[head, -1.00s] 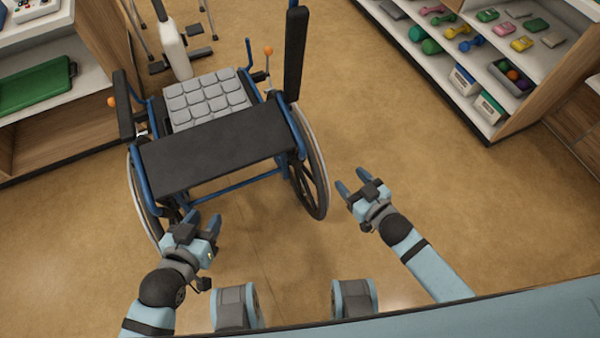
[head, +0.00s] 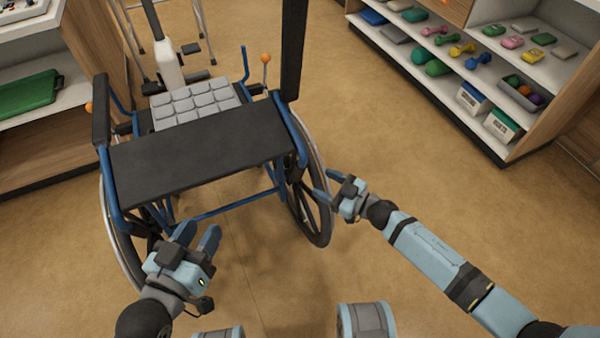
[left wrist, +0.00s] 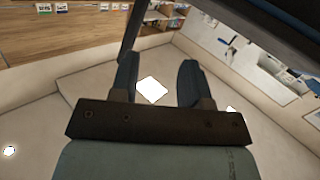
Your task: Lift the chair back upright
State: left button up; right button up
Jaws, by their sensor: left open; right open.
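A wheelchair with a blue frame stands upright on its wheels in the head view. Its black back panel (head: 200,155) is tilted far over toward me, near flat, with the grey padded seat (head: 195,105) beyond it. My left gripper (head: 198,235) is open and empty, below the panel's near edge in the picture, apart from it. In the left wrist view, the fingers (left wrist: 158,82) are open with nothing between them; a dark panel and a blue tube cross the top right. My right gripper (head: 328,185) is open and empty beside the right wheel (head: 308,205); contact is unclear.
Black armrests (head: 293,45) rise at the chair's sides. A shelf unit (head: 430,90) with dumbbells, balls and boxes stands at the right. A cabinet with a green tray (head: 30,90) is at the left. A metal frame stands behind the chair. Floor at right is clear.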

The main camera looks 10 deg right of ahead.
aim_at(302, 172)
jog(key=b+x, duration=0.1)
jog(key=x, duration=0.6)
jog(key=shift+w+a+b, duration=0.15)
jog(key=shift+a+b, duration=0.05)
jog(key=shift+b, duration=0.1)
pick_arm(q)
jog(key=shift+t+h, duration=0.8)
jog(key=shift+t, duration=0.1)
jog(key=r, duration=0.1)
jog(key=d+r, duration=0.1)
jog(key=r, duration=0.1)
jog(key=shift+w+d+r, duration=0.1)
jog(key=shift+d+r, duration=0.2)
jog(key=shift+r, duration=0.05)
pick_arm(e)
jog(key=shift+w+a, duration=0.25)
jog(key=shift+a, duration=0.05)
pick_arm(q)
jog(key=shift+a, duration=0.1)
pick_arm(e)
grip_shut()
